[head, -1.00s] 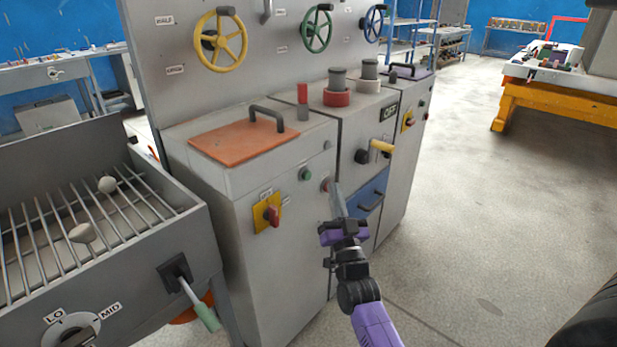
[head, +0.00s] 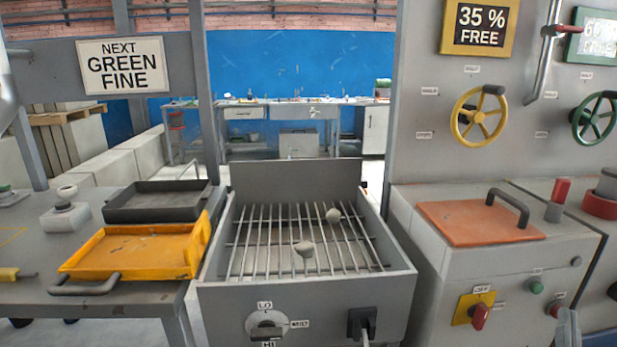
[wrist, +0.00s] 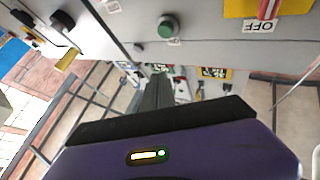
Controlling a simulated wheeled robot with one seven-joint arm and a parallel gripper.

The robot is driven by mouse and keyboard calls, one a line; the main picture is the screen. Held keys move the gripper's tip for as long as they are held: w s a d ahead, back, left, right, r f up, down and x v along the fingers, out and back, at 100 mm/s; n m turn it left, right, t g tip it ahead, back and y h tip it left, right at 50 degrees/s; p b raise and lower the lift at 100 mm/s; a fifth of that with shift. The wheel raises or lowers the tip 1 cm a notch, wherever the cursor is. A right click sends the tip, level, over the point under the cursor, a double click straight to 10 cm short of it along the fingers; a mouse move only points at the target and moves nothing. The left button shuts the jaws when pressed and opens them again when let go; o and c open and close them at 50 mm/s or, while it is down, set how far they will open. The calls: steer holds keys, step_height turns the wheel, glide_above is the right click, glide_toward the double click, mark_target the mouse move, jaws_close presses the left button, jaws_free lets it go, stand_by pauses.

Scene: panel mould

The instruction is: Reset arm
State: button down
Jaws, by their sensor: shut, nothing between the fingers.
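My gripper (wrist: 157,92) shows in the wrist view as a purple body with dark, narrow fingers closed together and nothing between them. It is in front of the grey cabinet's front panel. A green button (wrist: 167,27) is just above the fingertips in the wrist view, with a yellow switch plate (wrist: 240,8) at upper right. I cannot tell whether the fingers touch the panel. In the head view only a small grey piece at the bottom right edge may be part of my arm; the rest is out of frame.
A grey sieve box (head: 392,279) with bars and two pale lumps stands at centre. An orange tray (head: 130,252) and a dark tray (head: 150,207) lie on the left bench. The grey cabinet (head: 425,262) with an orange lid (head: 470,222) stands at right.

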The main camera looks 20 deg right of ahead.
steer(key=s+a+n+t+y+p, duration=0.1)
steer(key=s+a+n+y+p, duration=0.3)
steer(key=a, duration=0.7)
steer(key=s+a+n+t+y+p, duration=0.15)
steer(key=a+y, duration=0.35)
steer(key=a, duration=0.7)
steer(key=s+a+r+n+g+y+p, duration=0.1)
steer(key=s+a+r+n+y+p, duration=0.1)
steer(key=s+a, duration=0.5)
steer(key=s+a+r+n+g+y+p, duration=0.2)
steer(key=s+a+n+y+p, duration=0.1)
steer(key=s+a+y, duration=0.3)
steer(key=s+a+n, duration=0.1)
steer(key=s+a, duration=0.1)
steer(key=a, duration=0.1)
steer(key=shift+s+y+p, duration=0.15)
steer(key=shift+y+p, duration=0.15)
steer(key=shift+p, duration=0.05)
steer(key=shift+g, duration=0.25)
